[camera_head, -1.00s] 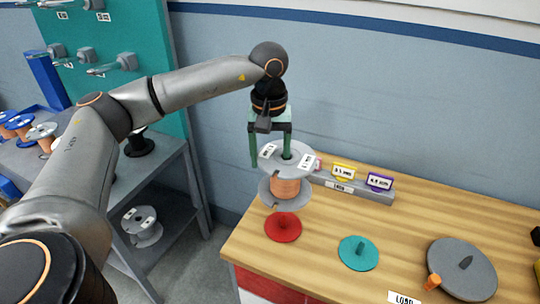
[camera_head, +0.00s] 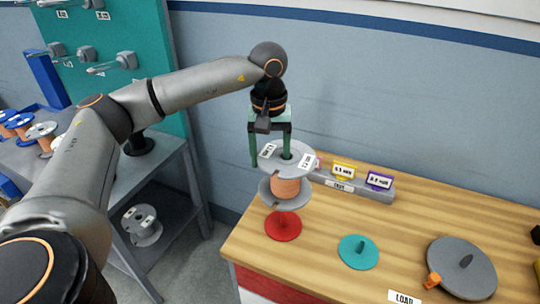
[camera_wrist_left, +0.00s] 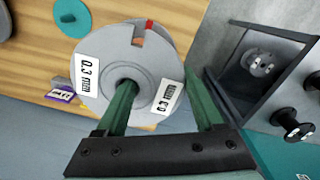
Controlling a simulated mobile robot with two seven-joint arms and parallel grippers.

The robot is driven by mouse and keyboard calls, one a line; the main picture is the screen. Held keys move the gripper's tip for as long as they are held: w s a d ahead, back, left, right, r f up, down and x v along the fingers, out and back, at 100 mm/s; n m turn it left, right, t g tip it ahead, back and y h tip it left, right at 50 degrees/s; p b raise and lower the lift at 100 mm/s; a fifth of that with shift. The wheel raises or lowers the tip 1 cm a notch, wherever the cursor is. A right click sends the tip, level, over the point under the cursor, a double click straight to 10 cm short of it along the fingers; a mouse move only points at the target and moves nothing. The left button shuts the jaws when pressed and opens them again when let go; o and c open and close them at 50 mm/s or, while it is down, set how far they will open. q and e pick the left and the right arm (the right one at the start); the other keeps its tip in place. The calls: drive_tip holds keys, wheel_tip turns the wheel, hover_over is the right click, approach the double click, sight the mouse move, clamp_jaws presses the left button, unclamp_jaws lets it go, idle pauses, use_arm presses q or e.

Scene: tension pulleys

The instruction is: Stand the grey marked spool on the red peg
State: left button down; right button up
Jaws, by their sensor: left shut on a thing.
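The grey spool (camera_head: 295,150) has two grey flanges, white labels on top and copper-coloured winding. My left gripper (camera_head: 270,163) is shut on it from above, one finger in the hub hole and one outside the rim. The spool hangs upright, apparently just above the red peg's round base (camera_head: 283,228). The spool hides part of the red peg, so I cannot tell whether they touch. My right gripper is out of view.
A teal peg (camera_head: 358,254) and a grey disc with a pin (camera_head: 463,265) stand to the right on the wooden bench (camera_head: 410,222). A grey rail with coloured tags (camera_head: 345,187) is behind. A shelf with other spools (camera_head: 142,228) is at left.

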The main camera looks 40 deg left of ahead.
sight(270, 187)
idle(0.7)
use_arm(q)
drive_tip(key=shift+f+b, duration=1)
drive_tip(key=shift+f, duration=0.45)
drive_tip(key=shift+f, duration=0.15)
drive_tip(key=shift+f+b, duration=1)
drive_tip(key=shift+f, duration=0.35)
drive_tip(key=shift+f, duration=0.1)
idle(0.5)
drive_tip(key=shift+f+b, duration=0.95)
drive_tip(key=shift+f, duration=0.45)
drive_tip(key=shift+f, duration=0.2)
